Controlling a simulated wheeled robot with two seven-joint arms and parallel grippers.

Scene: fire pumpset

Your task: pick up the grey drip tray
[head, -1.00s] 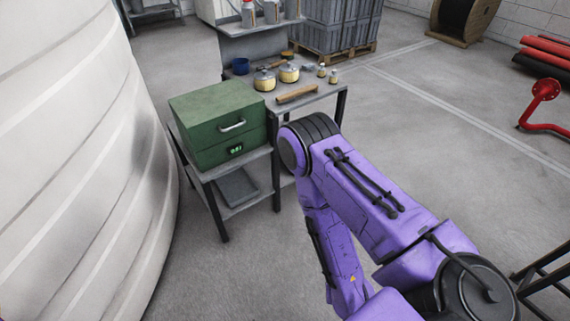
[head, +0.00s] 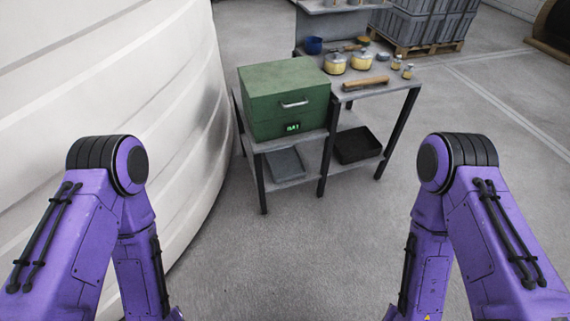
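A flat grey tray (head: 287,164) lies on the lower shelf of the grey metal table, under the green box, in the head view. The green box and the table's front legs stand close around it, and its back part is in shadow. Both of my purple arms show, the left at the left and the right at the right, each bent downward. Neither gripper is in the picture; both are below the lower edge. Nothing of mine touches the tray.
A green box (head: 286,97) with a handle and green display stands on the table (head: 375,91). A black tray (head: 357,145) lies on the lower shelf to the right. Yellow pots (head: 362,60) stand on top. A big white tank (head: 120,90) rises at left. The floor in front is clear.

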